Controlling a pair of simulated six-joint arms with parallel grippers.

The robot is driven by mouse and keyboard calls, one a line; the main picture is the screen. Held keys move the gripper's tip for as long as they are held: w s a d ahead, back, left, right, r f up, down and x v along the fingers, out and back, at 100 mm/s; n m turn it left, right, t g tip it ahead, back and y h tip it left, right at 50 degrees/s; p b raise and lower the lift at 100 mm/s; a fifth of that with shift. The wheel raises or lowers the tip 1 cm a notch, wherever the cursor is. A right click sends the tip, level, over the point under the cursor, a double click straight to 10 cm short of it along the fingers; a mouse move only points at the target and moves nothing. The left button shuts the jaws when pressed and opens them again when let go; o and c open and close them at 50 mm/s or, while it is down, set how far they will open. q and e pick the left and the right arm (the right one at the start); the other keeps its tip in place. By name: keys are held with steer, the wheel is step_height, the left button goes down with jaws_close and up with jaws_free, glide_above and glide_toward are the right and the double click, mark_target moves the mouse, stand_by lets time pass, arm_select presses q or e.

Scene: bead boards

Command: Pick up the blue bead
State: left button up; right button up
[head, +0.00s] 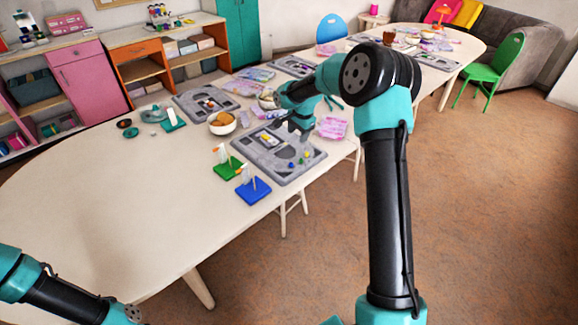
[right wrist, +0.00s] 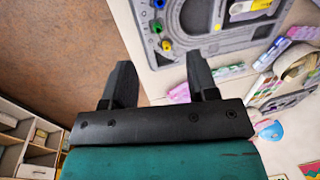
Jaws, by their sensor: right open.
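The grey bead board (head: 262,160) lies near the table's edge with a few small coloured beads at its front right. My right gripper (head: 292,130) is open and hangs above the far part of the board. Its jaws in the right wrist view (right wrist: 160,65) are apart and empty. My left gripper is out of view; only its arm shows.
A green block (head: 227,168) and a blue block (head: 253,190), with small bottles on them, stand left of the board. A bowl (head: 222,126) and a second board (head: 205,104) lie behind. The table's left part (head: 100,210) is clear.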

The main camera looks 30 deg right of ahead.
glide_above(291, 167)
steer(key=f, duration=1.2)
steer(key=shift+s+d, duration=0.1)
steer(key=shift+d, duration=0.3)
steer(key=shift+f, duration=0.1)
steer(key=f, duration=0.4)
steer(key=shift+w+a+f, duration=0.15)
steer(key=shift+w+f, duration=0.1)
steer(key=shift+w, duration=0.1)
steer(key=shift+f, duration=0.3)
